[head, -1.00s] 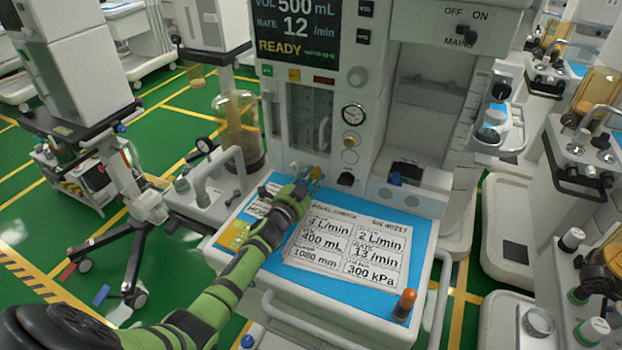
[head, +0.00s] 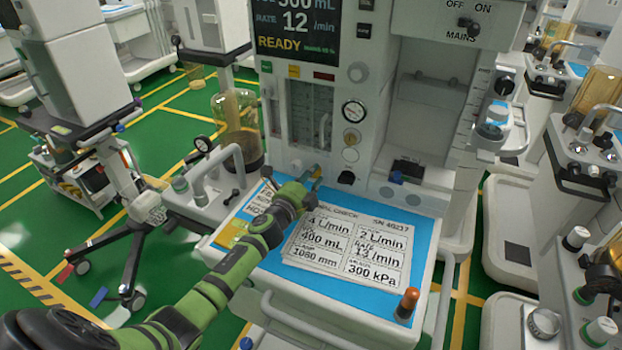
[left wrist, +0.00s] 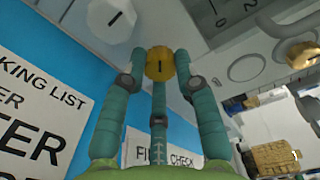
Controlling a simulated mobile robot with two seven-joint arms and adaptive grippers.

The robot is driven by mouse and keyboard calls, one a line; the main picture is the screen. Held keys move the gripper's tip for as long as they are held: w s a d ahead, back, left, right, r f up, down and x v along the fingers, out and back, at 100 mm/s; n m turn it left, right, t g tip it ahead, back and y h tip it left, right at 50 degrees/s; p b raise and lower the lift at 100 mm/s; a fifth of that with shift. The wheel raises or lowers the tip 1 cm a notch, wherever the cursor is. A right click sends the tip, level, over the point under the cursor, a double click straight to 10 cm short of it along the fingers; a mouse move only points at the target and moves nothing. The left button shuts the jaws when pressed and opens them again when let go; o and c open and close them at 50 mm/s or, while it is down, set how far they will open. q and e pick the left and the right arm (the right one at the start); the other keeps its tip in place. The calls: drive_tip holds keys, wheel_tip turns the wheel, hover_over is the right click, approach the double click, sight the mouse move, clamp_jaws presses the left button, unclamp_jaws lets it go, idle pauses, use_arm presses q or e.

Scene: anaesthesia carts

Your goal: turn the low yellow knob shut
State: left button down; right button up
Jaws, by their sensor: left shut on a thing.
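The low yellow knob (left wrist: 159,66) shows in the left wrist view, on the pale machine front, with a dark line on its face that stands roughly upright. My left gripper (left wrist: 160,60) has its teal fingers on either side of the knob and is shut on it. In the head view my left gripper (head: 315,173) is at the low front panel of the middle cart, above the blue worktop, and mostly hides the knob. My right gripper is not in view.
A white knob (left wrist: 111,18) is left of the yellow one in the left wrist view. A black knob (head: 346,177) is right of my gripper. A brass knob (head: 352,139) sits higher, below a round gauge (head: 354,112). Printed cards (head: 345,246) lie on the blue worktop (head: 412,226).

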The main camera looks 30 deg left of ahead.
use_arm(q)
drive_tip(key=m, duration=0.5)
drive_tip(key=shift+r, duration=0.1)
drive_tip(key=shift+m+y, duration=0.4)
drive_tip(key=shift+m, duration=2)
drive_tip(key=c, duration=0.9)
unclamp_jaws()
drive_tip(key=shift+c, duration=0.2)
drive_tip(key=s, duration=1.2)
drive_tip(key=shift+d+r, duration=0.3)
drive_tip(key=shift+d, duration=0.1)
